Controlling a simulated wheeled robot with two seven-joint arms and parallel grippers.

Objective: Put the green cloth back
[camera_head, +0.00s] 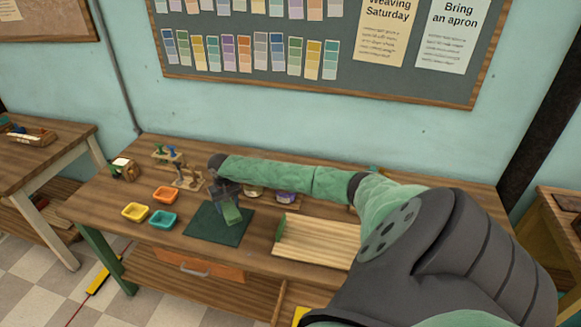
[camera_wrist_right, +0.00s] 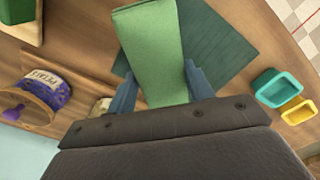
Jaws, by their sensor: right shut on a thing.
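The green cloth (camera_wrist_right: 152,50) is a light green strip held between the two fingers of my right gripper (camera_wrist_right: 160,88). In the head view the cloth (camera_head: 232,213) hangs below my right gripper (camera_head: 225,198), over the dark green mat (camera_head: 206,234). The mat also shows behind the cloth in the right wrist view (camera_wrist_right: 215,40). I cannot tell whether the cloth's lower end touches the mat. My right arm reaches across the table from the right. My left gripper is not in view.
Orange (camera_head: 165,195), yellow (camera_head: 135,212) and teal (camera_head: 163,220) dishes stand left of the mat. A slatted wooden board (camera_head: 318,240) lies to its right. A purple-labelled jar (camera_wrist_right: 45,92) stands behind. A wooden stand (camera_head: 186,178) is at the back left.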

